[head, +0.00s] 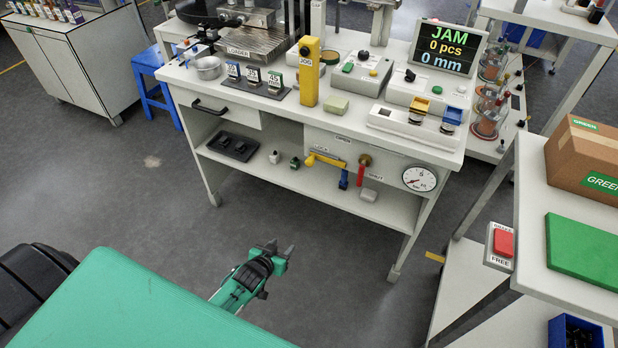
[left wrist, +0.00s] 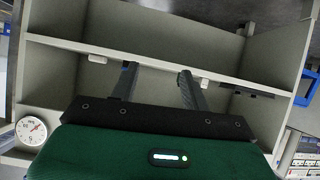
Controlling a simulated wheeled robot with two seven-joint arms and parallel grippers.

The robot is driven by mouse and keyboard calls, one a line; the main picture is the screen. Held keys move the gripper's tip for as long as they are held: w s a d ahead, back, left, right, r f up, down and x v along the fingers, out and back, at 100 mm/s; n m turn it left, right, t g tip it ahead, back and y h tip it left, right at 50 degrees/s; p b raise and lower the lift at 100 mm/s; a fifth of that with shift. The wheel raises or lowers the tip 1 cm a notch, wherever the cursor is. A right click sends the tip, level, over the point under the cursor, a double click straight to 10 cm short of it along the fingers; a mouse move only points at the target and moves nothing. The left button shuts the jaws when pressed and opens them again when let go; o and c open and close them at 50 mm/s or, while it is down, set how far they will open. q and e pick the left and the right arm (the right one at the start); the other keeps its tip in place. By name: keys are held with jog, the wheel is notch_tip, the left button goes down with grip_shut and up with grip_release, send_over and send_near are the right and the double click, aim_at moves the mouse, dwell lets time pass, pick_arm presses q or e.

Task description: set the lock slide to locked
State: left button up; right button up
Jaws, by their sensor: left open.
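My left gripper (head: 279,248) is open and empty in front of the main bench, well to the left of the red block. In the left wrist view its two fingers (left wrist: 158,72) stand apart with bench shelving beyond them. The red block does not show there. My right gripper is not in view.
The main bench (head: 290,188) carries a yellow post (head: 309,72), a display (head: 446,47) reading JAM, and a pressure gauge (head: 419,179) on its front panel. A cardboard box (head: 580,160) and a green mat (head: 585,258) lie on the right table. Floor between the bench and tables is clear.

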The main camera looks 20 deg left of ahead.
pick_arm(q)
jog(key=w+r+t+b, duration=0.4)
jog(key=w+r+b, duration=0.15)
jog(key=r, duration=0.45)
jog(key=t+b, duration=0.2)
jog(key=b, duration=0.1)
send_near(309, 165)
jog(key=s, duration=0.3)
jog(key=shift+n+h, duration=0.4)
jog(key=w+b, duration=0.2)
jog(key=w, duration=1)
jog(key=shift+a, duration=0.1)
jog(key=shift+w+r, duration=0.1)
jog(key=shift+w, duration=0.6)
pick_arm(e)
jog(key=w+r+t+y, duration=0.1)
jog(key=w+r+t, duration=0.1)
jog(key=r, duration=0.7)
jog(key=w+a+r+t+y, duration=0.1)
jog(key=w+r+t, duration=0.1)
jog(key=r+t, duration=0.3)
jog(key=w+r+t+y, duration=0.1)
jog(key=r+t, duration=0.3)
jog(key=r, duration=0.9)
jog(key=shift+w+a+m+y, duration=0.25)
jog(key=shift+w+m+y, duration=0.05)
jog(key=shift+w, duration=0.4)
pick_arm(q)
grip_shut()
